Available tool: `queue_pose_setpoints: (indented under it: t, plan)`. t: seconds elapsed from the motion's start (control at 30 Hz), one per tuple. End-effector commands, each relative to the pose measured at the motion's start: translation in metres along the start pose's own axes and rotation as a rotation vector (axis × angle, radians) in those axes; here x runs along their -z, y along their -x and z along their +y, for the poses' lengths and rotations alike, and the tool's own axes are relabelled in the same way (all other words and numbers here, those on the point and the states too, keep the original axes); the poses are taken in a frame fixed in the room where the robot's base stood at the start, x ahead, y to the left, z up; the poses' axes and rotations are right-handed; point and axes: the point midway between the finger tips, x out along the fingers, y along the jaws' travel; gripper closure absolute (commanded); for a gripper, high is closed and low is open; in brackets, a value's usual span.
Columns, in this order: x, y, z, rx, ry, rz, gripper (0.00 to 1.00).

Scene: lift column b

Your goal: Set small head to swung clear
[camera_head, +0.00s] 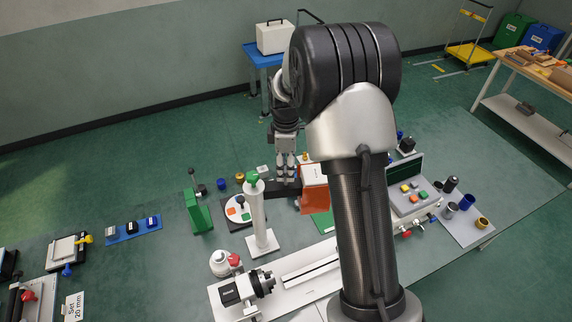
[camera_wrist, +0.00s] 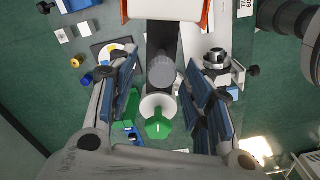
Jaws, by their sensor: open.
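The likely small head is a white block with orange sides (camera_head: 314,175). It sits at the right end of a dark horizontal arm (camera_head: 270,190), beside a white column (camera_head: 259,220) with a green knob (camera_head: 253,178) on top. My gripper (camera_head: 286,180) points down above the dark arm, left of the block. In the wrist view the open fingers (camera_wrist: 162,88) are either side of a grey cylinder (camera_wrist: 162,72) on the dark arm; contact cannot be told. The green knob (camera_wrist: 158,128) is below it, and the orange-edged block (camera_wrist: 165,9) is cut off at the top.
A round dial plate (camera_head: 238,211) and a green lever block (camera_head: 198,212) stand left of the column. A white fixture with a dark chuck (camera_head: 262,282) is in front. A panel with coloured buttons (camera_head: 410,196) is at right. My arm hides part of the table.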

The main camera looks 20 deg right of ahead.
Motion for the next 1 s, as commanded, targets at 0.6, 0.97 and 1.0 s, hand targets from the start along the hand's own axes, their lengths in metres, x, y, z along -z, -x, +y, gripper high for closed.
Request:
queue_pose_setpoints:
  t: [0.6,0.97,1.0]
  plan:
    - [0.000,0.078,0.001,-0.004,0.000,0.001,0.54]
    - [0.000,0.119,0.000,-0.001,0.000,0.000,0.54]
    - [0.000,0.120,0.000,0.000,0.000,0.000,0.54]
